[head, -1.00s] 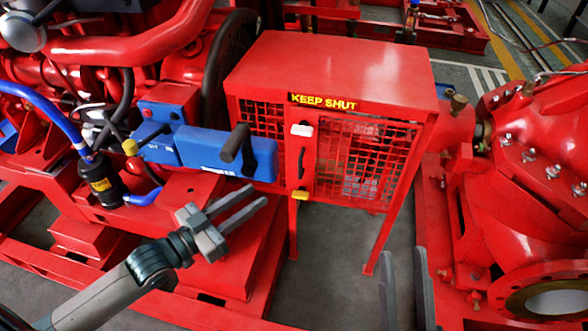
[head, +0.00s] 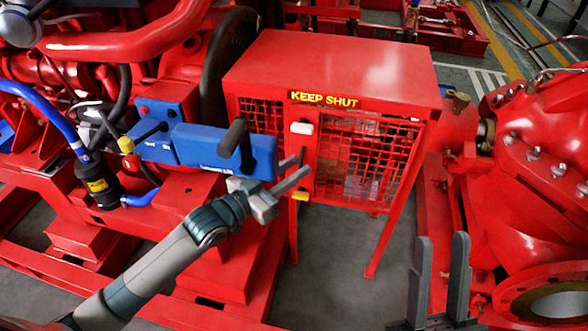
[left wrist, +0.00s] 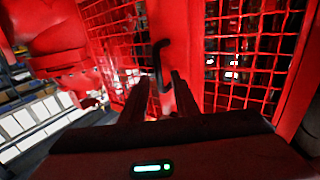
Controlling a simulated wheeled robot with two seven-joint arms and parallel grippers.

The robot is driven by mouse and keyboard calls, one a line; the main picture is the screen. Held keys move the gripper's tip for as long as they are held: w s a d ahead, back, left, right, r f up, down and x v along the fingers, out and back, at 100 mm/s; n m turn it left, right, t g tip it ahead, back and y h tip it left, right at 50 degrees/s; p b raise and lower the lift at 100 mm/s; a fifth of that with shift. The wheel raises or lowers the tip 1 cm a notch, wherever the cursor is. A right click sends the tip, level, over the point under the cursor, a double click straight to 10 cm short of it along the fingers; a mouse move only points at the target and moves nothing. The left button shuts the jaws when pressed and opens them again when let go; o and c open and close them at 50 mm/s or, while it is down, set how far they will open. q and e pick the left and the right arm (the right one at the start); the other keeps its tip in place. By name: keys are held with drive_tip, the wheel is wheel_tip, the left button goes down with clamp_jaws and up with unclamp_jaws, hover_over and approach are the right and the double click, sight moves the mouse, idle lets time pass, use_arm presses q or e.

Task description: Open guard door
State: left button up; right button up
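The guard door (head: 365,158) is a red mesh panel on the front of the red guard box, under yellow "KEEP SHUT" lettering (head: 323,100). It looks shut. Its black handle (left wrist: 159,62) stands upright in the left wrist view; in the head view my left gripper partly covers it. A white piece (head: 301,128) sits above the handle and a yellow piece (head: 300,195) below it. My left gripper (head: 303,164) is open at the handle, with a finger on either side of it in the left wrist view. Contact cannot be told. My right gripper (head: 440,238) is open and empty, at the lower right.
A blue control box (head: 205,150) with a black lever (head: 236,140) is close above my left gripper. A red pump casing (head: 545,150) stands at the right. Open grey floor (head: 335,245) lies below the guard box, between its legs.

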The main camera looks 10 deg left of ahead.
use_arm(q)
drive_tip(key=shift+w+d, duration=0.15)
drive_tip(key=shift+w, duration=0.05)
drive_tip(key=shift+c, duration=0.7)
clamp_jaws()
drive_tip(key=shift+s, duration=0.2)
